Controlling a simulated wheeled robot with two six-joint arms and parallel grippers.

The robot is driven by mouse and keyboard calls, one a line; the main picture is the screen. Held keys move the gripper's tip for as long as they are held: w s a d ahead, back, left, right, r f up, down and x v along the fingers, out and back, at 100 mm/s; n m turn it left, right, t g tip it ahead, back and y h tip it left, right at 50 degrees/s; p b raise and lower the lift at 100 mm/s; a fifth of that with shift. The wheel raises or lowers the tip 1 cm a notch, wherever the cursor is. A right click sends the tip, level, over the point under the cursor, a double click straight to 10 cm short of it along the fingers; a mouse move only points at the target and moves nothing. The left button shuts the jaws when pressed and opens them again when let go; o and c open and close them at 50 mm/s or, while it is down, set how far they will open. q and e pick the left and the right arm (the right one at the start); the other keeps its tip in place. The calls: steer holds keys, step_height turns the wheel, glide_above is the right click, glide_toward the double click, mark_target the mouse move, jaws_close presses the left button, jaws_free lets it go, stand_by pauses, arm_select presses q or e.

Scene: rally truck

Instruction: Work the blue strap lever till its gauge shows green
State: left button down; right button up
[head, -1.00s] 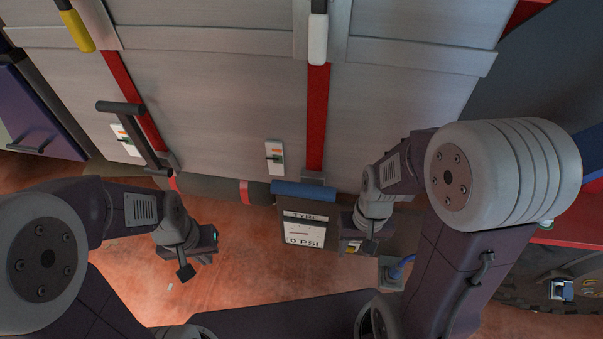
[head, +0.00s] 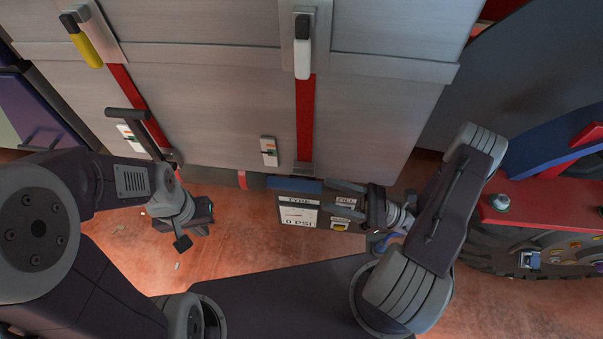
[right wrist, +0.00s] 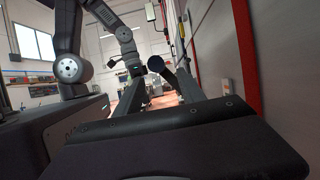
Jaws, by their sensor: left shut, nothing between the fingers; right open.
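The blue strap lever (head: 295,184) is at the foot of the middle red strap (head: 305,118), its blue bar lying crosswise low on the grey panel. Its dark blue round end (right wrist: 155,64) shows beyond and between the fingers in the right wrist view. The gauge (head: 269,151) is a small white plate left of the strap; its reading is too small to tell. My right gripper (head: 332,200) is open and empty, right of the blue bar, fingers pointing left towards it. My left gripper (head: 184,236) is shut and empty, low on the left.
A dark-handled lever (head: 130,113) sticks out from the left strap, with another gauge plate (head: 129,137) beside it. Yellow (head: 86,48) and white (head: 302,58) handles sit higher up. A tyre pressure display (head: 298,214) reads 0 PSI below the blue bar. A red truck part (head: 545,205) is at right.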

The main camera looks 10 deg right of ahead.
mark_target(282, 180)
steer(key=p+x, duration=0.2)
steer(key=x, duration=0.2)
steer(key=p+x, duration=0.1)
steer(key=x, duration=0.3)
steer(key=shift+s+a+r+p, duration=0.1)
steer(key=shift+a+r+p, duration=0.1)
steer(key=shift+a+p, duration=0.2)
steer(key=shift+a, duration=0.4)
steer(key=shift+d, duration=0.1)
jaws_close()
stand_by(0.5)
